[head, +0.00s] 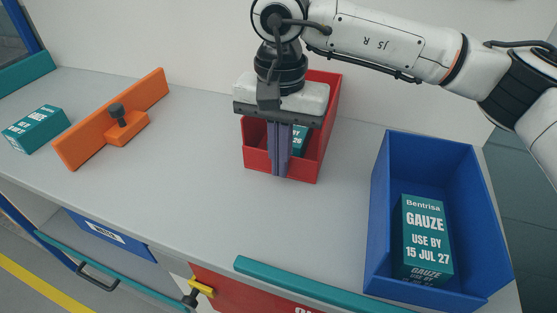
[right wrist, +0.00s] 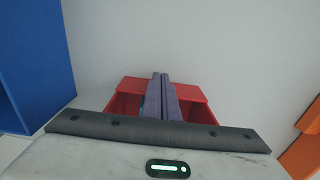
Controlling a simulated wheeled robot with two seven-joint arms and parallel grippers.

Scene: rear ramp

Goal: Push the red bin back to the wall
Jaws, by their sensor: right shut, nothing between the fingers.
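The red bin (head: 308,170) stands on the grey counter near the back wall, with a teal box (head: 299,142) partly visible inside it. My right gripper (head: 280,174) points down with its fingers together and empty. The fingers overlap the bin's near wall, on the near side of it; I cannot tell whether they touch. In the right wrist view the closed fingers (right wrist: 160,80) cover the middle of the red bin (right wrist: 190,90). My gripper body hides part of the bin and its gap to the wall. My left gripper is not in view.
A blue bin (head: 378,215) holding a teal gauze box (head: 427,238) stands at the right. An orange divider (head: 90,140) with a black knob and another teal box (head: 37,129) are at the left. The counter between the divider and red bin is clear.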

